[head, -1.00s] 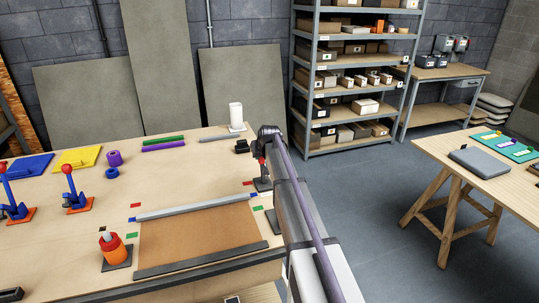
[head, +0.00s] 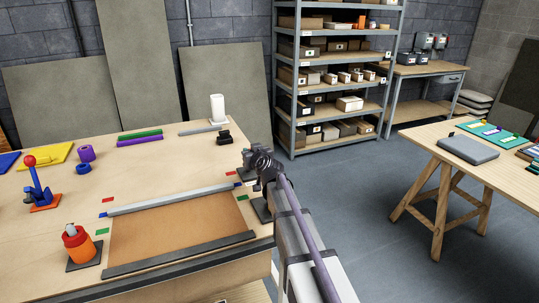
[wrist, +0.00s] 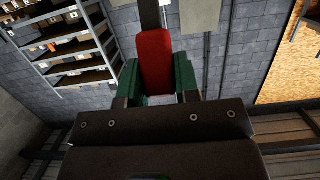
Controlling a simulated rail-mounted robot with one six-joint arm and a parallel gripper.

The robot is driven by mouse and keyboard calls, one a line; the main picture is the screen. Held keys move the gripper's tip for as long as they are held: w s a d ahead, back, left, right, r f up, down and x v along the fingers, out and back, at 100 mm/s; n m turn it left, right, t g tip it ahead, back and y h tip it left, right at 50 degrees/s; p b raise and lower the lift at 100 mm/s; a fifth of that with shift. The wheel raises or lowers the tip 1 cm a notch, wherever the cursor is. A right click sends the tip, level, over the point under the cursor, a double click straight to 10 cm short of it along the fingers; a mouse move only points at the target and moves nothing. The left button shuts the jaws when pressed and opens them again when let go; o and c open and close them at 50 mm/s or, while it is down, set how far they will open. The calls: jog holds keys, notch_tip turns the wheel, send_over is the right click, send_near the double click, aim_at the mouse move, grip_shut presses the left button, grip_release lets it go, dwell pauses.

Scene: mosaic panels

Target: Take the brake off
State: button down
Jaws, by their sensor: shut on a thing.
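My gripper (wrist: 156,82) is shut on a red handle (wrist: 155,55), which stands between its two green-sided fingers in the wrist view. In the head view my gripper (head: 256,165) is at the right edge of the workbench (head: 165,170). A dark base plate (head: 262,211) shows just below it, partly behind my arm. The held handle is hidden in the head view, so its tilt and what it joins cannot be told.
A brown panel (head: 175,232) lies between a grey bar (head: 170,199) and a dark bar (head: 180,256). A second table (head: 490,170) stands right, with open floor between.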

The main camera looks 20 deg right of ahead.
jog(key=shift+s, duration=0.1)
dwell(0.4)
jog(key=c, duration=0.8)
grip_release()
jog(key=shift+c, duration=0.2)
jog(key=p+v, duration=0.1)
jog(key=v, duration=0.6)
jog(key=shift+s, duration=0.3)
